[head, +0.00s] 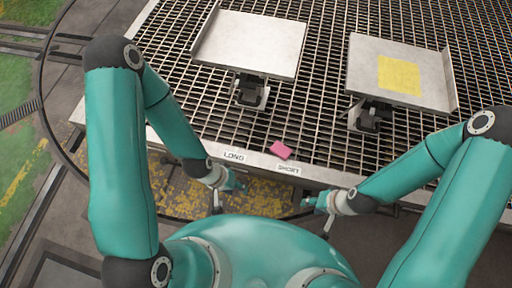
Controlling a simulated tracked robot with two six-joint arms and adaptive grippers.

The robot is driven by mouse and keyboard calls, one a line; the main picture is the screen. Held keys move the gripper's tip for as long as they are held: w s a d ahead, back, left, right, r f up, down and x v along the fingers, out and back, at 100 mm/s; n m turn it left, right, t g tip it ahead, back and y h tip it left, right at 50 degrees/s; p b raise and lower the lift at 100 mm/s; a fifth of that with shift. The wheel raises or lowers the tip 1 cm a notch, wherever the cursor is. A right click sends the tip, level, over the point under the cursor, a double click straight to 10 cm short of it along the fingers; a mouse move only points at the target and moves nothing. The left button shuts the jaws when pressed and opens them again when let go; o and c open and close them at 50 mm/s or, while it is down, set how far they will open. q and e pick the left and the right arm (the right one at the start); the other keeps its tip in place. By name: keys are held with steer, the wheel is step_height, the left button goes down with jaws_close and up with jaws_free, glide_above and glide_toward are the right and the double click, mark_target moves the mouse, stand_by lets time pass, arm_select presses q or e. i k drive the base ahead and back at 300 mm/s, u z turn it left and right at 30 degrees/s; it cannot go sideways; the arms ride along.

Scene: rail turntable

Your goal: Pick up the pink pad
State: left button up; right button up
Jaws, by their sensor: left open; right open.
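The pink pad (281,150) lies on the front edge of the grated platform, just above the SHORT label and to the right of the LONG label. My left gripper (217,204) is open, below the platform's front edge, to the left of and nearer to me than the pad. My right gripper (327,222) is open, also below the front edge, to the right of and nearer to me than the pad. Both grippers are small in view and apart from the pad.
The metal grate (318,110) carries two grey plates on stands, one at left (249,43) and one at right (360,63). A yellow square (398,75) lies on the right plate. The labels LONG (234,157) and SHORT (289,170) mark the front edge.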

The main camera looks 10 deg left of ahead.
mark_target(277, 148)
steer(key=u, duration=0.15)
steer(key=i, duration=0.25)
steer(key=u, duration=1.9)
steer(key=k, duration=1.25)
steer(key=z, duration=0.7)
steer(key=i, duration=0.9)
steer(key=u, duration=0.25)
